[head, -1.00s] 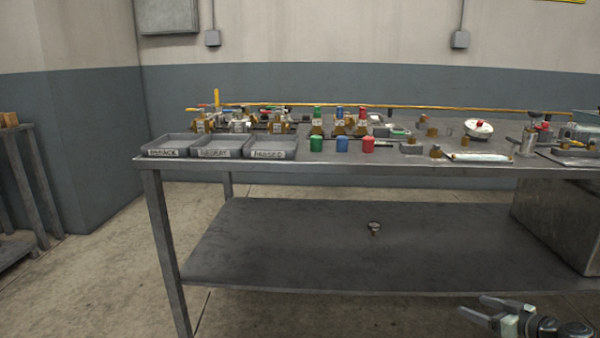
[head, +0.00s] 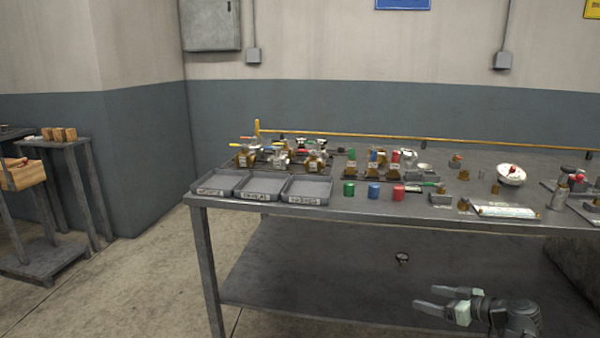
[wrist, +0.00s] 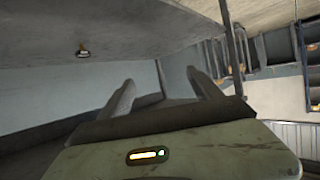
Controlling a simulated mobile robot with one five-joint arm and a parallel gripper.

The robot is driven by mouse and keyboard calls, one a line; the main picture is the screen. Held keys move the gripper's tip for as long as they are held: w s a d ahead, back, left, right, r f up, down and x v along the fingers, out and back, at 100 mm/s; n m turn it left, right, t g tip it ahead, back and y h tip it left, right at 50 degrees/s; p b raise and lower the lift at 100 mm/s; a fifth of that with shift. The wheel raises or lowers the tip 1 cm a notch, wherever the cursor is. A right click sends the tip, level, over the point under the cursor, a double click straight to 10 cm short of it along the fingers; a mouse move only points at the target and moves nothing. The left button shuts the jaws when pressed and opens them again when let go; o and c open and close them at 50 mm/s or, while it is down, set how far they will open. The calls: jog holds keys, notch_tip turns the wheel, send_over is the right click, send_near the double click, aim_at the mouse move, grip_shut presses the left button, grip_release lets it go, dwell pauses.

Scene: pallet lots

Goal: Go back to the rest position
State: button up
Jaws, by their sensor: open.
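My gripper (head: 424,298) shows at the lower right of the head view, in front of the long grey workbench (head: 400,207) and below its top. Its two fingers are apart and nothing is between them. In the wrist view my gripper (wrist: 165,90) also shows open and empty. A small round gauge-like object (head: 402,258) shows against the bench's lower shelf (head: 300,265), behind and above the gripper in the picture. It also shows in the wrist view (wrist: 83,52) at the upper left.
Three labelled grey trays (head: 262,187) stand at the bench's left end. Green, blue and red cylinders (head: 373,191), brass fittings and a white dial (head: 511,174) are on top. A smaller stand (head: 75,180) with wooden blocks is at far left. Floor between them is clear.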

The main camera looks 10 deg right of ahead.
jog(key=w+a+r+n+g+y+p, duration=0.1)
jog(key=w+a+r+n+g+p, duration=0.15)
jog(key=a+r+p, duration=0.5)
jog(key=w+a+r+n+g+y+p, duration=0.1)
jog(key=w+a+r+p, duration=0.35)
jog(key=a, duration=0.55)
jog(key=s+a+r+m+g+h+p, duration=0.1)
jog(key=s+a+r+g+h+p, duration=0.2)
jog(key=a+p, duration=0.45)
jog(key=s+a+r+g+p, duration=0.1)
jog(key=a+r+g+p, duration=0.1)
jog(key=a+r+p, duration=0.5)
jog(key=s+a+r+m+g+h+p, duration=0.1)
jog(key=s+a+r+g+h+p, duration=0.15)
jog(key=a+p, duration=0.6)
jog(key=s+d+f+m+h+b, duration=0.1)
jog(key=d+m+h, duration=0.1)
jog(key=d+m, duration=0.4)
jog(key=shift+s+d+m+g, duration=0.25)
jog(key=shift+d+m+g, duration=0.15)
jog(key=shift+d, duration=0.2)
jog(key=shift+f, duration=0.1)
